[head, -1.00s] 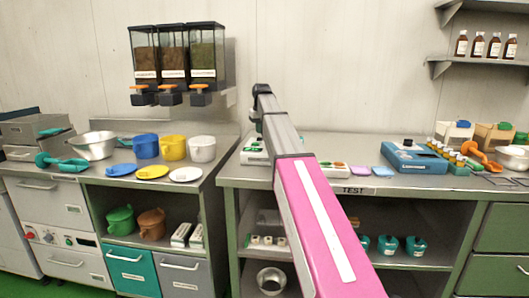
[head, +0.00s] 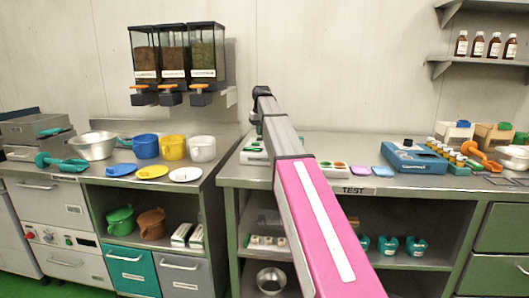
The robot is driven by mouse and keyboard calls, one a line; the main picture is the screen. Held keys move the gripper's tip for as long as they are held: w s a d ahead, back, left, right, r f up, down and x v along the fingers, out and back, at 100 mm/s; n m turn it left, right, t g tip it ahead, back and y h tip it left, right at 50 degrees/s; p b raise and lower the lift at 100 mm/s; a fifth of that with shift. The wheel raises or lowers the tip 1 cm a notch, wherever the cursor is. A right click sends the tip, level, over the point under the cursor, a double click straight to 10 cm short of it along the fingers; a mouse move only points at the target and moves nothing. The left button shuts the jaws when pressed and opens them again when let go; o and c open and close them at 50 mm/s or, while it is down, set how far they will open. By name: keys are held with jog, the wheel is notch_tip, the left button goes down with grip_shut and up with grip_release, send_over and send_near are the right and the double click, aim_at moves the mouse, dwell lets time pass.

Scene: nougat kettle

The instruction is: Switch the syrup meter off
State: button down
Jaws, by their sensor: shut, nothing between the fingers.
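I cannot tell for sure which device is the syrup meter. A pale device (head: 252,157) with green parts stands on the right bench, partly hidden behind my arm. A blue boxy device (head: 407,158) with a dark knob on top and a label on its front stands further right on the same bench. My gripper (head: 258,132) points down at the end of my arm, over the back left of this bench by the pale device. It is small and partly hidden by my arm; it is shut and empty. Whether it touches the device cannot be seen.
Small coloured pads (head: 361,171) lie right of my arm. An orange scoop (head: 481,153) and several small bottles (head: 450,155) are beside the blue device. The left counter holds a metal bowl (head: 93,146), cups and plates. Dispensers (head: 174,65) hang on the wall.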

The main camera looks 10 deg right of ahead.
jog(key=shift+f, duration=0.65)
dwell(0.3)
jog(key=shift+r, duration=3.55)
